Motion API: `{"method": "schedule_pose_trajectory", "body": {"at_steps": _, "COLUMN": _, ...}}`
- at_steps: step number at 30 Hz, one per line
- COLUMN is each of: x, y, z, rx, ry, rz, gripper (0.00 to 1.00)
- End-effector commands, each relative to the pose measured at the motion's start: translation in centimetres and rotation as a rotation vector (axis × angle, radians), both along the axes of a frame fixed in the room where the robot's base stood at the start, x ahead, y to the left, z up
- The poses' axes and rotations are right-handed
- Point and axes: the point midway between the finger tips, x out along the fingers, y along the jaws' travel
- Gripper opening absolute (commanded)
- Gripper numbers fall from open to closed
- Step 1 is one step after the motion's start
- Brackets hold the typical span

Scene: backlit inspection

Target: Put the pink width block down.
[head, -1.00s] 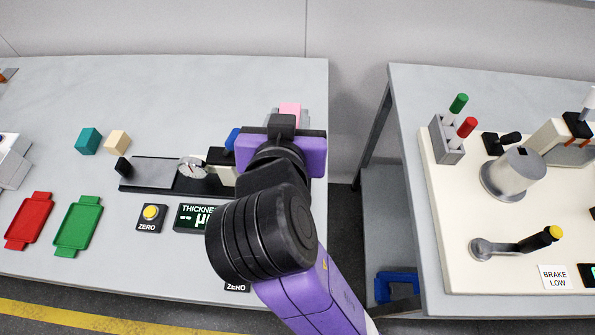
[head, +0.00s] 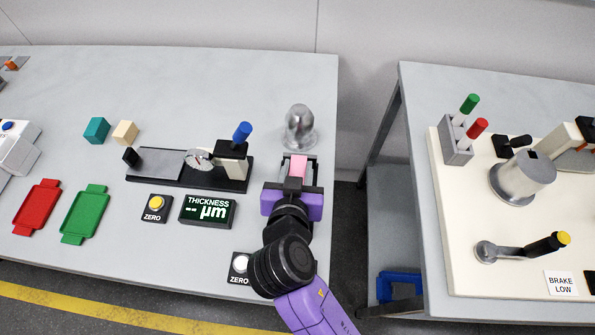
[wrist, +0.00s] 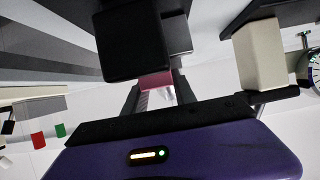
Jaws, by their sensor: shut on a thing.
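The pink width block (head: 298,166) is between the fingers of my gripper (head: 299,174), near the right edge of the left bench. My gripper is shut on it. The block also shows as a pink patch between the dark fingers in the wrist view (wrist: 156,81), partly hidden by dark shapes. I cannot tell whether the block touches the bench.
Left of my gripper stands the thickness gauge (head: 160,165) with a blue-knobbed lever (head: 242,132). In front of it are a THICKNESS display (head: 208,210) and zero buttons. Red (head: 38,207) and green (head: 85,214) trays, teal (head: 96,130) and cream (head: 125,132) blocks lie further left. A gap separates the right bench.

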Motion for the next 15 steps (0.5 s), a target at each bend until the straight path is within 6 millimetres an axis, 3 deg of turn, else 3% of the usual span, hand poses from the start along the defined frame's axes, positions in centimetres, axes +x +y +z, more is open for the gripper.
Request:
{"method": "schedule_pose_trajectory", "body": {"at_steps": 4, "x": 0.0, "y": 0.0, "z": -1.5, "rx": 0.0, "ry": 0.0, "rz": 0.0, "gripper": 0.0}}
{"method": "schedule_pose_trajectory", "body": {"at_steps": 15, "x": 0.0, "y": 0.0, "z": -2.0, "rx": 0.0, "ry": -0.002, "rz": 0.001, "gripper": 0.0}}
